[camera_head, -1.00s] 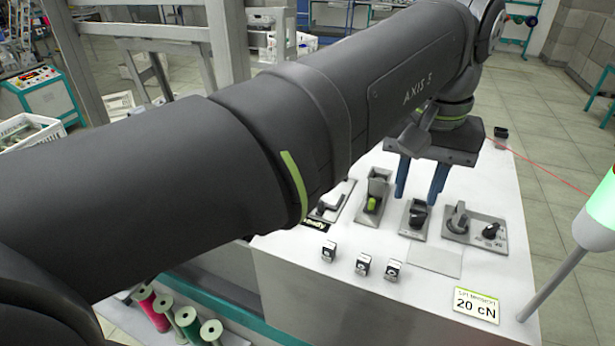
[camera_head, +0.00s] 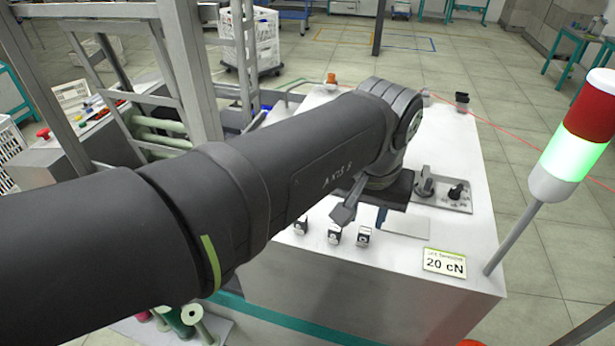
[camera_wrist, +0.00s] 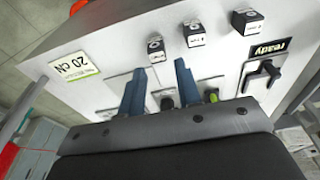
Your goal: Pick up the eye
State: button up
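Three small cubes with dark printed icons stand on the white worktop (camera_head: 275,275): a left cube (camera_head: 300,226), a middle cube (camera_head: 333,237) and a right cube (camera_head: 363,236). In the wrist view they are the cubes (camera_wrist: 245,20), (camera_wrist: 194,32) and (camera_wrist: 155,48). The icons are too small to tell which, if any, is the eye. My gripper (camera_wrist: 160,85) has two blue fingers spread apart with nothing held between them. It hangs over the worktop beside the cubes; in the head view my arm mostly hides it.
Grey fixtures (camera_head: 441,190) stand behind my gripper, partly hidden. A "ready" label (camera_wrist: 268,49) lies near another fixture (camera_wrist: 260,77). A blank plate (camera_head: 407,226) and a "20 cN" card (camera_head: 444,262) lie right of the cubes. A signal lamp (camera_head: 575,140) rises at right.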

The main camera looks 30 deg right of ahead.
aim_at(365, 231)
jog(key=f, duration=0.5)
jog(key=shift+d+f, duration=0.3)
jog(key=shift+c, duration=0.2)
grip_shut()
